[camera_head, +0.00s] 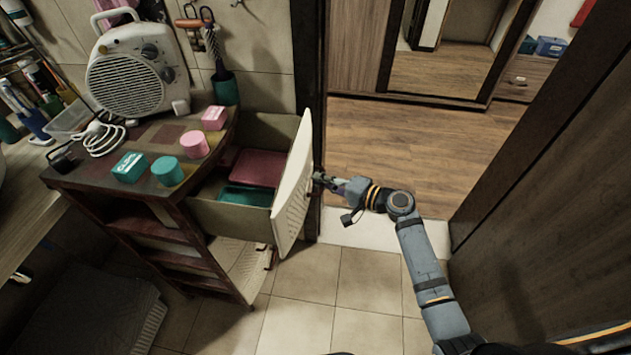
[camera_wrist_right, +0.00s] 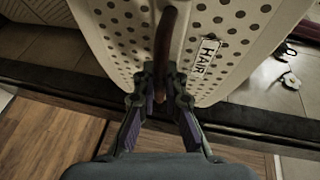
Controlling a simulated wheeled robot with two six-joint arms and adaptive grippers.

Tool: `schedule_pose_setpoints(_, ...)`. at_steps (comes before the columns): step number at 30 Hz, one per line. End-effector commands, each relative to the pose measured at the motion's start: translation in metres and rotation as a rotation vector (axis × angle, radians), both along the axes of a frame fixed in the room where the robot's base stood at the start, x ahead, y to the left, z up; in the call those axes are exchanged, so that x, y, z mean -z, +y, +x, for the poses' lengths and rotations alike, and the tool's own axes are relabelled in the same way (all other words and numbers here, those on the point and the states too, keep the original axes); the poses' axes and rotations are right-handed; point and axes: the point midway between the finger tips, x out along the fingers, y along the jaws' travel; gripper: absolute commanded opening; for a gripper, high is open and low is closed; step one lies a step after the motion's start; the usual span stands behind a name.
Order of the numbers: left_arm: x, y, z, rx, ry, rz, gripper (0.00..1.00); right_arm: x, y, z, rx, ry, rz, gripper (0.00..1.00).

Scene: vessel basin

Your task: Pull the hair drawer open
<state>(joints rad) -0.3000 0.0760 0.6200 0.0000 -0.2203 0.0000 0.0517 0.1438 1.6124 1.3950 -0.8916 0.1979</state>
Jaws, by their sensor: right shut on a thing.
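The hair drawer (camera_head: 293,185) is pulled well out of the wooden cabinet (camera_head: 182,222) in the head view. A pink thing (camera_head: 254,168) and a teal thing (camera_head: 247,195) lie inside it. Its pale dotted front carries a HAIR label (camera_wrist_right: 207,54) in the right wrist view. My right gripper (camera_head: 321,181) is at the outer side of that front. In the right wrist view my right gripper (camera_wrist_right: 161,92) is shut on the brown drawer handle (camera_wrist_right: 166,45), with a finger on either side. My left gripper is not in view.
A fan heater (camera_head: 133,70), a teal box (camera_head: 129,167), a teal round tub (camera_head: 168,172) and pink containers stand on the cabinet top. Another dotted front (camera_head: 243,268) is lower down. A dark door frame is close to the drawer front. Tiled floor (camera_head: 335,290) is clear in front.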

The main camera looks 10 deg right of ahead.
Motion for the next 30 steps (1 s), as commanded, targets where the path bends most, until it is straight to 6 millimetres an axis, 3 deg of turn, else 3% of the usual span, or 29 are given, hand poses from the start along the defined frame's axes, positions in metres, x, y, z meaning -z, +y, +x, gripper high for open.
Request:
schedule_pose_setpoints(19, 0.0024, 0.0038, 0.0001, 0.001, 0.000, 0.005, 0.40, 0.0006, -0.0089, -0.0031, 0.000, 0.001, -0.001, 0.00)
schedule_pose_setpoints(20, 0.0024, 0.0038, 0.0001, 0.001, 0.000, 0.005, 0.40, 0.0006, -0.0089, -0.0031, 0.000, 0.001, -0.001, 0.14)
schedule_pose_setpoints(21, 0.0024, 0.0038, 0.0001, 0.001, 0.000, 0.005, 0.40, 0.0006, -0.0089, -0.0031, 0.000, 0.001, -0.001, 0.19)
schedule_pose_setpoints(30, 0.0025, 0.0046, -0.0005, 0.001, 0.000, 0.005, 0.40, 0.0002, -0.0092, -0.0033, 0.000, 0.001, -0.001, 0.21)
